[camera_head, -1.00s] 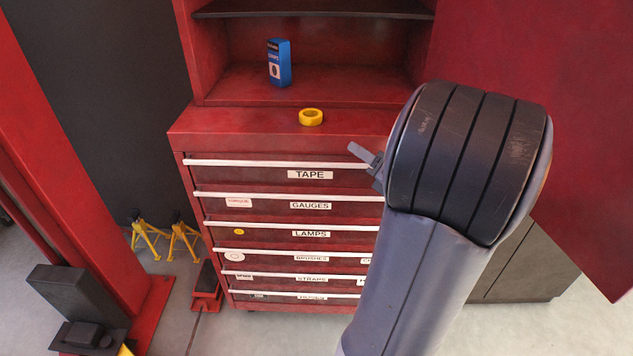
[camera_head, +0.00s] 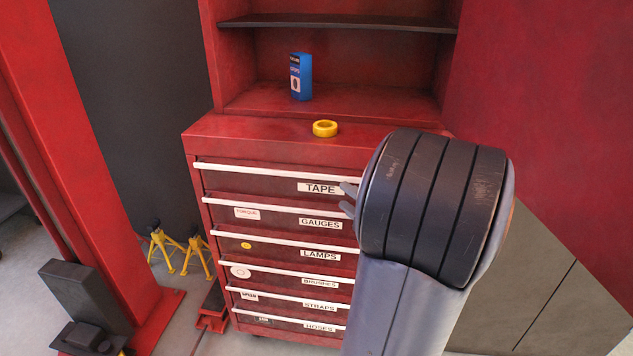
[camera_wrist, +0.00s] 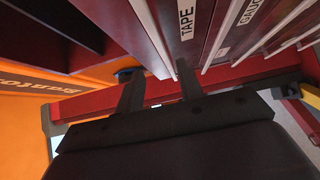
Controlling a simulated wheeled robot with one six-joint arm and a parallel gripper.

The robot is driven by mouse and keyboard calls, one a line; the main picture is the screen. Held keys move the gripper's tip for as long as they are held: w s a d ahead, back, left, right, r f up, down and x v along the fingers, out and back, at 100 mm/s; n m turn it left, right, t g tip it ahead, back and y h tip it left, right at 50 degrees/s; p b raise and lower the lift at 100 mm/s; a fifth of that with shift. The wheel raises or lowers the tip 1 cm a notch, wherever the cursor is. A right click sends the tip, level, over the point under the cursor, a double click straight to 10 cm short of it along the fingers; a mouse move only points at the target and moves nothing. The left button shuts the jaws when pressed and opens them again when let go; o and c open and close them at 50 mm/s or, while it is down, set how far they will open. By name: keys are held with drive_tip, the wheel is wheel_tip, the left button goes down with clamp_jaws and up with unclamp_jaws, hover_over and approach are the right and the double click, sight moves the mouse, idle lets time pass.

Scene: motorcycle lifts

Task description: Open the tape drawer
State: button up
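The tape drawer (camera_head: 240,182) is the top drawer of the red cabinet and is shut. Its white handle strip (camera_head: 270,171) runs along the top edge of its front, above the TAPE label (camera_head: 320,188). My gripper (camera_head: 346,198) is at the right of the label in the head view, partly hidden behind my arm. In the wrist view my gripper (camera_wrist: 159,78) has its two fingers spread with nothing between them. The TAPE label (camera_wrist: 187,20) shows just ahead of them, and the handle strip (camera_wrist: 152,32) lies between the finger lines. I cannot tell whether the fingers touch it.
Below are shut drawers such as the gauges drawer (camera_head: 275,213). A red lift post (camera_head: 75,150) and yellow jack stands (camera_head: 180,250) are at left.

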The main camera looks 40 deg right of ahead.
sight(320, 178)
drive_tip(key=w, duration=0.6)
drive_tip(key=w+b, duration=0.1)
drive_tip(key=w, duration=0.2)
drive_tip(key=shift+w+d, duration=0.35)
drive_tip(key=shift+c, duration=0.2)
clamp_jaws()
